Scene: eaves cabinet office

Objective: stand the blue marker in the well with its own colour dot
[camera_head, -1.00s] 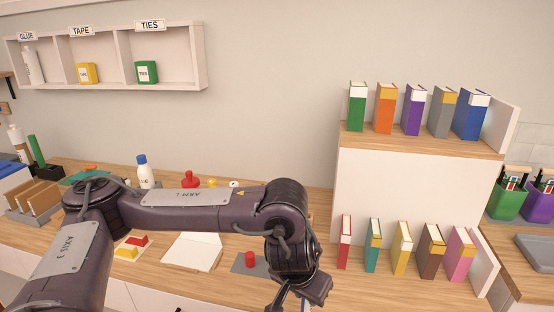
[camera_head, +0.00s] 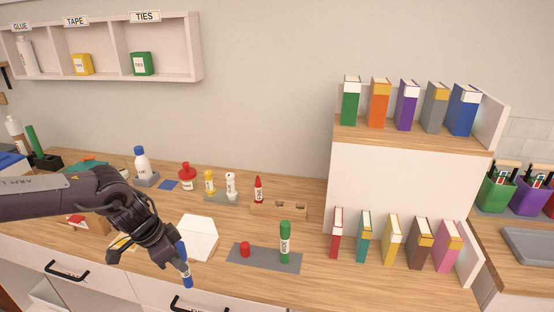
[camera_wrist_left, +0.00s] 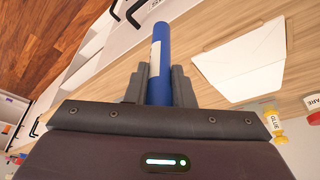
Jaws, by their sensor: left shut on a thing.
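The blue marker (camera_head: 186,272) is between the fingers of my left gripper (camera_head: 178,252), held over the front edge of the counter, slightly tilted. In the left wrist view the blue marker (camera_wrist_left: 162,55) sticks out between the two grey fingers. A wooden block (camera_head: 284,208) with wells stands at the back middle of the counter; a red marker (camera_head: 258,190) stands upright at its left end. The other wells look empty, and their colour dots are too small to read. My right gripper is not in view.
A green marker (camera_head: 285,242) stands on a grey mat (camera_head: 264,262) beside a red cylinder (camera_head: 245,250). A white wedge-shaped thing (camera_head: 198,238) lies right of my gripper. Small bottles stand behind, and a bookshelf (camera_head: 385,180) rises at the right.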

